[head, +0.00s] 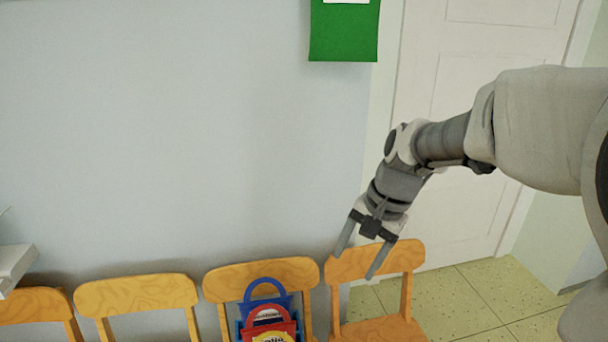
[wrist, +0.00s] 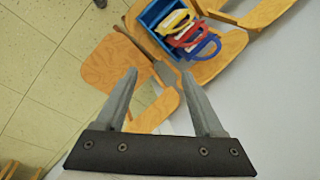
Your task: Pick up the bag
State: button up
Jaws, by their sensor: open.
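Several bags with loop handles stand on a wooden chair. In the head view a blue bag (head: 264,290) is at the back and a red bag (head: 270,327) is in front, cut off by the lower edge. The wrist view shows a blue handle (wrist: 206,48), a red handle (wrist: 190,35) and a yellow handle (wrist: 172,22) in a row at a blue container (wrist: 152,14). My gripper (head: 356,266) is open and empty, above the chair to the right of the bags. In the wrist view its fingertips (wrist: 160,73) are apart from the bags.
The bags' chair (head: 225,280) stands in a row along the wall (head: 180,130), between a left chair (head: 135,295) and a right chair (head: 385,330). A white door (head: 470,110) is behind my arm. Tiled floor (head: 475,290) is clear at right.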

jog(key=w+a+f+m+g+y+b, duration=0.1)
jog(key=w+a+f+m+y+b, duration=0.2)
jog(key=f, duration=0.6)
jog(key=w+a+f+m+g+y+b, duration=0.1)
jog(key=w+f+m+b, duration=0.2)
jog(key=w+f, duration=0.5)
jog(key=w+a+f+m+g+y+b, duration=0.1)
jog(key=w+a+f+m+y+b, duration=0.1)
jog(key=f, duration=0.9)
jog(key=b+x, duration=0.5)
jog(key=x, duration=1.2)
jog(key=shift+m, duration=0.3)
jog(key=shift+a, duration=0.1)
grip_shut()
